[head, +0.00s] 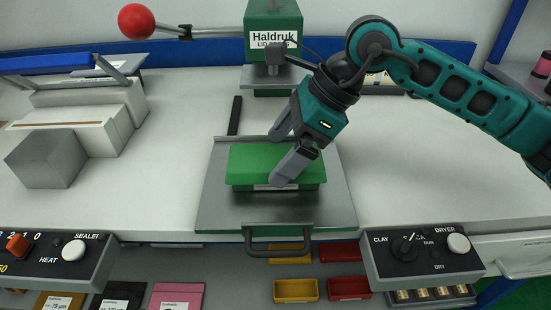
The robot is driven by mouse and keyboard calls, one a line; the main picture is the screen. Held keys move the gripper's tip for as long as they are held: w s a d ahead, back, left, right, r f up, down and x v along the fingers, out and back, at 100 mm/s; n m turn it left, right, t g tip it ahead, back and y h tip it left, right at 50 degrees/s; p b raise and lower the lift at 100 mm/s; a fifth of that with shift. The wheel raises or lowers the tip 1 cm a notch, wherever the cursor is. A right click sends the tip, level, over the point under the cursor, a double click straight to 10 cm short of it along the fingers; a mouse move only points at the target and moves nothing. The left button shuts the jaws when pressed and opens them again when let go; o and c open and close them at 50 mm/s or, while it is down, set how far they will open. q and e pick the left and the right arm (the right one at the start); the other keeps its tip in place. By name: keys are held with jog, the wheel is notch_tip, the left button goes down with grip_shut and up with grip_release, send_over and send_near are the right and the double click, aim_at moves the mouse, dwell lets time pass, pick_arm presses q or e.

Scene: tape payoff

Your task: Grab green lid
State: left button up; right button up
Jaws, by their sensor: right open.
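The green lid (248,165) is a flat rectangular block with a pale label on its front edge. It lies on a grey metal plate (225,212) with a handle at the front, in the middle of the table. My right gripper (283,157) comes in from the upper right and is open. Its two grey fingers are spread over the lid's right half, one near the back edge and one near the front. I cannot tell whether the fingers touch the lid. My left gripper is not in view.
A green press marked Haldruk (273,22) with a red-knobbed lever (136,21) stands behind. A white sealer (75,125) and a grey block (47,160) are at left. Control boxes sit at the front, including the dryer box (422,256). The table right of the plate is clear.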

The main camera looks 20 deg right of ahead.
jog(key=shift+a+f, duration=0.15)
jog(key=shift+f, duration=0.1)
jog(key=shift+c, duration=0.3)
jog(key=c, duration=0.8)
jog(key=shift+r, duration=0.15)
